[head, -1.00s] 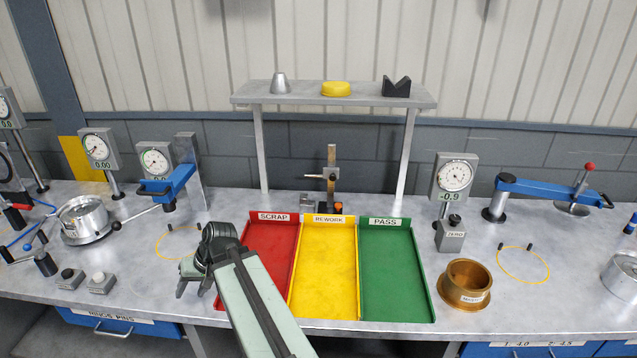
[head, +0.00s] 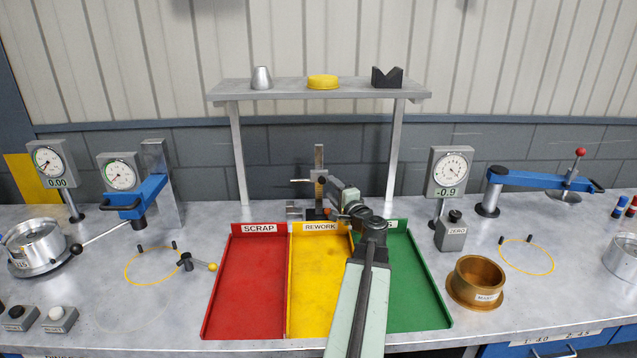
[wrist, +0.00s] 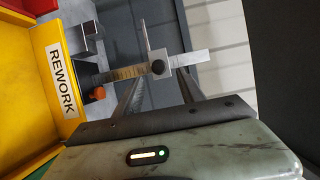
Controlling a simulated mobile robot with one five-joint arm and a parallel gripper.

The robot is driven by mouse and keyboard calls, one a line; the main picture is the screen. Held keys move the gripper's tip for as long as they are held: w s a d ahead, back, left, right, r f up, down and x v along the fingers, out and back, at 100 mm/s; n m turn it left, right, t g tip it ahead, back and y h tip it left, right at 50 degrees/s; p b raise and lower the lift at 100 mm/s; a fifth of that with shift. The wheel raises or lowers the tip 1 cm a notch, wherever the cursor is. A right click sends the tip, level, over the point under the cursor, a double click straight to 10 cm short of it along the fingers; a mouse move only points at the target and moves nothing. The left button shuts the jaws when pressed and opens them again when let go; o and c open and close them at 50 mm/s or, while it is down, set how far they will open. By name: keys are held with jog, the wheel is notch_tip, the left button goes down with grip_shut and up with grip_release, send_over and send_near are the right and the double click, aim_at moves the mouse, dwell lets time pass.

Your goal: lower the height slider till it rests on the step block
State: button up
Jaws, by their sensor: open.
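The height gauge column (head: 319,160) stands upright behind the yellow REWORK tray. Its height slider (head: 318,177) sits partway up the column, with a thin arm pointing left. The grey step block (head: 294,212) stands on the bench left of the column, below that arm; a clear gap shows between them. My gripper (head: 332,197) is open and empty, just right of the column near slider height. In the wrist view the slider (wrist: 157,66) shows between and just beyond my two finger tips (wrist: 160,77). The step block (wrist: 86,38) is at upper left there.
The red SCRAP tray (head: 243,285), yellow REWORK tray (head: 315,300) and green PASS tray (head: 425,290) lie in front, under my arm. A grey shelf (head: 290,95) stands above the gauge. A dial gauge (head: 449,172) stands to the right.

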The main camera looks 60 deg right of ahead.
aim_at(323, 182)
jog(key=x, duration=0.7)
jog(key=shift+w+a, duration=0.1)
jog(key=shift+a, duration=0.1)
grip_shut()
dwell(1.0)
